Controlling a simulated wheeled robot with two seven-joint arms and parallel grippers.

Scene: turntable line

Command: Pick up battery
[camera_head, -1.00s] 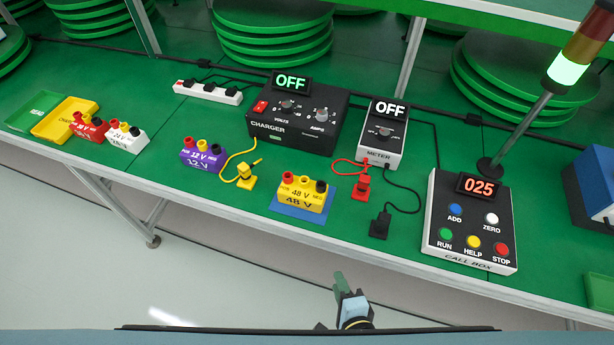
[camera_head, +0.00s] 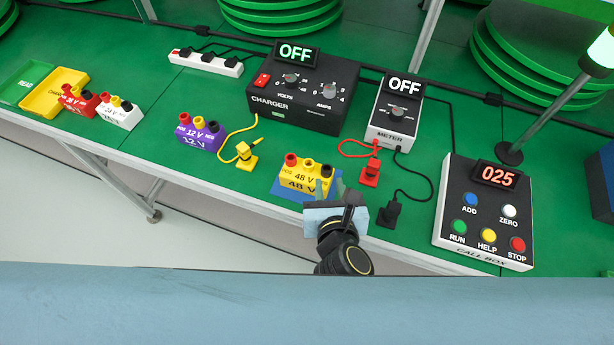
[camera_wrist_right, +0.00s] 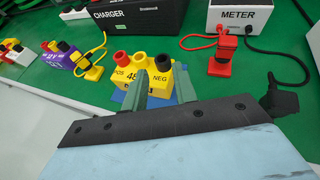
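The yellow 48 V battery (camera_head: 300,177) stands upright on a blue mat (camera_head: 284,194) at the bench's front edge, with red, yellow and black terminals on top. It also shows in the right wrist view (camera_wrist_right: 130,92). My right gripper (camera_head: 338,194) is at the battery's right front in the head view. In the wrist view its two green fingers (camera_wrist_right: 161,82) are apart, with the battery just beyond and partly hidden by them; contact cannot be told. A purple 12 V battery (camera_head: 200,136), a red battery (camera_head: 78,103) and a white battery (camera_head: 117,115) stand farther left. My left gripper is not in view.
The black charger (camera_head: 300,95) and the meter (camera_head: 393,118) stand behind, both reading OFF. The call box (camera_head: 486,215) is at right.

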